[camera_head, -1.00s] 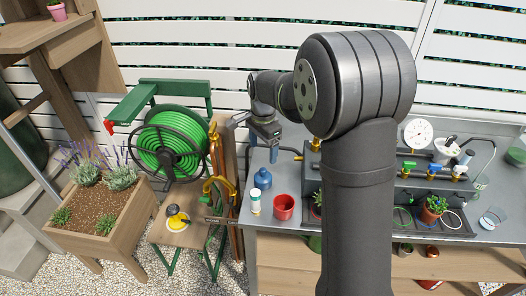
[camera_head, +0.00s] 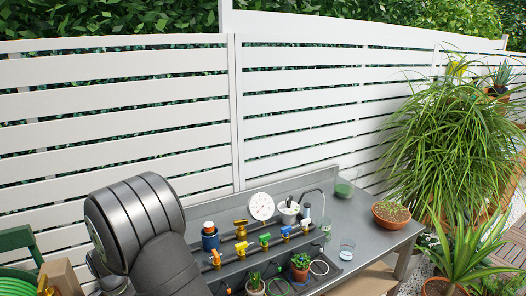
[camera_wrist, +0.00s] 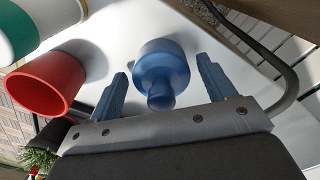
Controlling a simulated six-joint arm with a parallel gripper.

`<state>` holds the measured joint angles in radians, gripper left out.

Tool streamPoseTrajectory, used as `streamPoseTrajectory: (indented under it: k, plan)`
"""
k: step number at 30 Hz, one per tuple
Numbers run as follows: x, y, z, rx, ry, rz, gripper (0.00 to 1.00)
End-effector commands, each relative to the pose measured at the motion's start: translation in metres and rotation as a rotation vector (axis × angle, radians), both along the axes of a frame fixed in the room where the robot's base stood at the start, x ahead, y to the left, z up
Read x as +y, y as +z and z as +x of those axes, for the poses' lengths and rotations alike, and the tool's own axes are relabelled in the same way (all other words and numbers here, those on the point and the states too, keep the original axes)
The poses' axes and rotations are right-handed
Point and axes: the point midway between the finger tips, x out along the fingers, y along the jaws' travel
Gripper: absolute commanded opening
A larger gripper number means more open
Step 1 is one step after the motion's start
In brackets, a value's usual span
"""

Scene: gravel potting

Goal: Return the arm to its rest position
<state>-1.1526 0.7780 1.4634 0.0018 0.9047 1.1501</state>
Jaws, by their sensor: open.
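My gripper (camera_wrist: 161,66) shows only in the wrist view. Its two blue fingers are spread apart with nothing clamped between them. A blue bottle (camera_wrist: 162,72) appears in the gap between the fingers, with a visible space on either side; how far beyond the fingertips it is, I cannot tell. In the head view only a thick upper part of my arm (camera_head: 135,215) shows at the lower left. The gripper end is out of that picture.
A red cup (camera_wrist: 45,82) and a white-and-green container (camera_wrist: 35,22) stand left of the blue bottle. The grey bench (camera_head: 345,220) carries a pressure gauge (camera_head: 261,206), valves and small pots. A planted bowl (camera_head: 391,215) sits at its right. A white fence (camera_head: 130,110) stands behind.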

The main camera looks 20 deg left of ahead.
Motion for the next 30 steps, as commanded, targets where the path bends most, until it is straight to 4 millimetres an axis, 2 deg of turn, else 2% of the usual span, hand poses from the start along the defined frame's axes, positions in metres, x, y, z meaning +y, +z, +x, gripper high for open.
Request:
streamPoseTrajectory:
  k: [1,4,9,14,23,26,30]
  plan:
    - [0.002,0.015,0.001,-0.004,0.000,0.009,0.76]
    - [0.002,0.027,0.001,-0.004,0.000,0.008,0.76]
    - [0.002,0.038,0.001,-0.003,0.000,0.006,0.76]
    - [0.001,0.040,0.001,-0.002,0.000,0.005,0.76]
    - [0.001,0.035,0.001,-0.002,0.000,0.004,0.76]
    - [0.001,0.026,0.000,-0.001,0.000,0.002,0.76]
    - [0.000,0.002,0.000,0.000,0.000,0.001,0.76]
